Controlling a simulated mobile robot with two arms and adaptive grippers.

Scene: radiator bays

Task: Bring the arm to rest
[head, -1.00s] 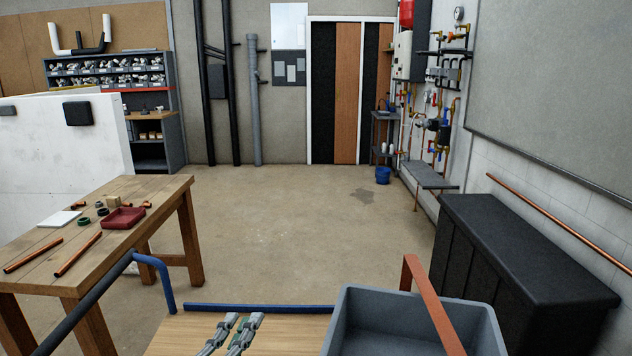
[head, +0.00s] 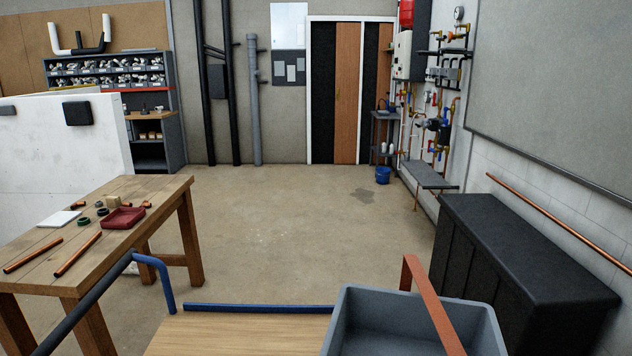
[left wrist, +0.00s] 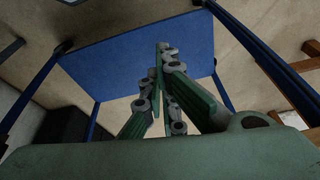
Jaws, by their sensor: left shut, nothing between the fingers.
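My left gripper (left wrist: 162,62) shows in the left wrist view, with its grey and green fingers shut together and nothing between them. Behind the fingers is a flat blue panel (left wrist: 110,62) with blue posts at its corners. The gripper is not in the head view. My right gripper is in neither view.
A wooden top (head: 240,335) with a blue rail (head: 260,308) is bare at the bottom of the head view. A grey bin (head: 380,318) stands at its right, with a copper-coloured strip (head: 430,300) across it. A workbench (head: 120,240) stands left. The middle floor is clear.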

